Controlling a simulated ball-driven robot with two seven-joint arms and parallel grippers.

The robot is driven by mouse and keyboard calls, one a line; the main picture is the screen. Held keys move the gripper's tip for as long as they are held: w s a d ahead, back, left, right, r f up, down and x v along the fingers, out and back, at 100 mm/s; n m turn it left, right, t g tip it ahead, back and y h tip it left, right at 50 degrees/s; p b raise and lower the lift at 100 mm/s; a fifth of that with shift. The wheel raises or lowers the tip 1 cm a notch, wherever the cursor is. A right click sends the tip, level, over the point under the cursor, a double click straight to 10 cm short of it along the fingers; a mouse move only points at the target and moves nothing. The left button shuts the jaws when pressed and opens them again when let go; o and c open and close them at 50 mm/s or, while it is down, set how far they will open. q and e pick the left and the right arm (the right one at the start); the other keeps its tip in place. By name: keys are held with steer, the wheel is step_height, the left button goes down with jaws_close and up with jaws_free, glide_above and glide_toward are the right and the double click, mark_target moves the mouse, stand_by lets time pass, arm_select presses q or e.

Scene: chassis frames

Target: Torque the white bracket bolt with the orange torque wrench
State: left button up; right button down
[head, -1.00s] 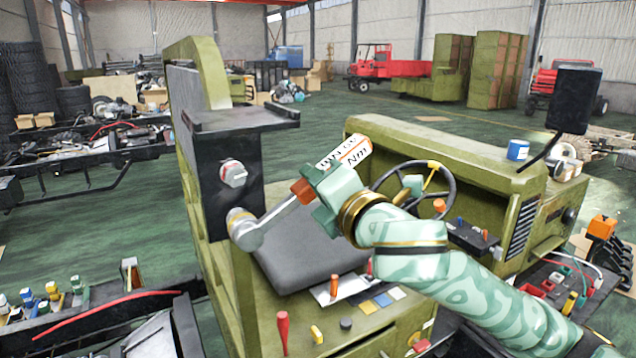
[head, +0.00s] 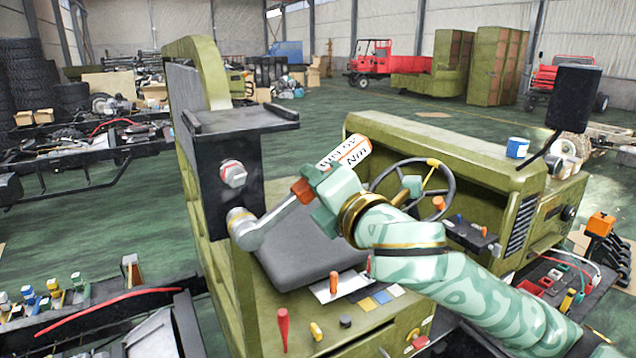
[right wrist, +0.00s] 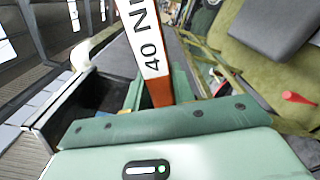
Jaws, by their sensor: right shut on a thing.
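The white bolt (head: 233,174), a pale hex head with a reddish mark, sits on the dark upright bracket plate (head: 212,150) beside the green seat back. The orange torque wrench (head: 303,190) is in my right gripper (head: 325,205), which is shut on it. Its label end (head: 348,154), marked in Nm, sticks out up and right. Its silver head (head: 243,230) lies low at the plate, below the white bolt and apart from it. Whatever is under the head is hidden. The right wrist view shows the wrench's white "40 N" label (right wrist: 146,40) and orange part. My left gripper is out of view.
A grey seat cushion (head: 297,262) lies below the wrench. A steering wheel (head: 425,185) and green hood (head: 450,150) stand to the right. A red-handled tool (head: 283,325) stands on the green panel in front. A ledge (head: 240,119) juts out above the bolt.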

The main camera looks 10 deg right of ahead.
steer(key=shift+p+x, duration=0.95)
steer(key=shift+p, duration=0.05)
stand_by(1.5)
stand_by(0.4)
steer(key=shift+w+d+f+m+b, duration=0.1)
steer(key=shift+d+f+m+b, duration=0.25)
steer(key=shift+f+m, duration=0.35)
steer(key=shift+w+d+f+m+b, duration=0.1)
steer(key=shift+d+f+m+b, duration=0.2)
steer(key=shift+f+m, duration=0.4)
steer(key=shift+r, duration=0.1)
